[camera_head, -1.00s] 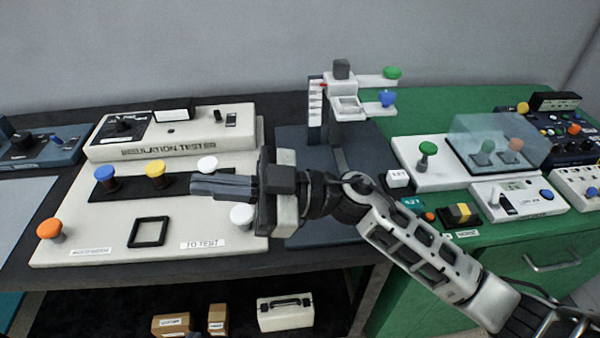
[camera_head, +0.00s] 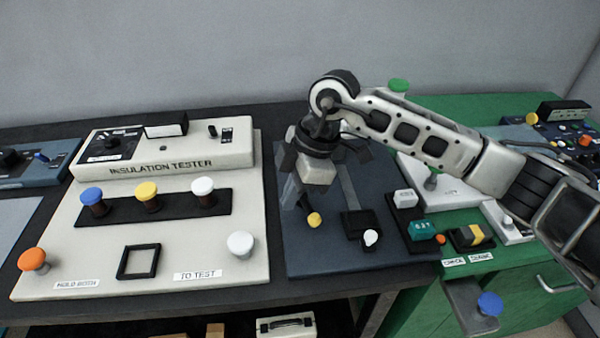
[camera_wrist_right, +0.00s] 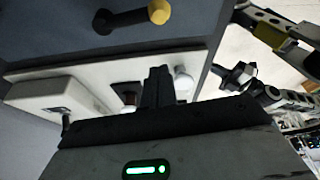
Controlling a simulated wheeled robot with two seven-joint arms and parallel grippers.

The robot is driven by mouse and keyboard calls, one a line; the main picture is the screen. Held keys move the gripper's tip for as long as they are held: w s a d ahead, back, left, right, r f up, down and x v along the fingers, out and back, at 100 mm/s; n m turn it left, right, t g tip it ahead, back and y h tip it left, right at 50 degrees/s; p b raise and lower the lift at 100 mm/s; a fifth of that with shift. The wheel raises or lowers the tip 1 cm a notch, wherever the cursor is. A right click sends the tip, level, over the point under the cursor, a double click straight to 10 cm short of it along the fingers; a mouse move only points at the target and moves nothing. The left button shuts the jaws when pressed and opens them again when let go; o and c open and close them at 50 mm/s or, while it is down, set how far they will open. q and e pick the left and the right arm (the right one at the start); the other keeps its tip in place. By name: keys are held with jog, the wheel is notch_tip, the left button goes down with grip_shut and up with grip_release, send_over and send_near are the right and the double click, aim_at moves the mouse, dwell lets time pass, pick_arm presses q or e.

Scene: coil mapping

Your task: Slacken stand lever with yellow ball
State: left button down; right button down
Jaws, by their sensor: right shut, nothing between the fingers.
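The yellow ball (camera_head: 314,220) sits on the end of a short dark lever above the dark blue stand base (camera_head: 335,262). In the right wrist view the yellow ball (camera_wrist_right: 159,11) and its dark lever (camera_wrist_right: 118,19) show at the top edge. My right gripper (camera_head: 300,198) points down just left of and above the ball, shut and empty. In its own wrist view its closed fingers (camera_wrist_right: 158,85) are apart from the ball. The upper stand is largely hidden behind my right arm; a green knob (camera_head: 398,85) shows above it. My left gripper does not show clearly.
The insulation tester (camera_head: 175,160) and its pale board (camera_head: 90,235) with coloured knobs stand left. A dark block (camera_head: 361,225) with a white ball lies on the base. A blue knob (camera_head: 489,303) sits on a grey plate at lower right.

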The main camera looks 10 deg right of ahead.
aim_at(308, 209)
jog(key=x, duration=0.4)
jog(key=shift+r, duration=0.1)
jog(key=d+p, duration=0.1)
jog(key=d, duration=0.1)
jog(key=shift+w+d, duration=0.1)
jog(key=shift+d, duration=0.25)
jog(key=shift+d+f, duration=0.3)
jog(key=shift+d, duration=0.35)
jog(key=shift+w, duration=0.1)
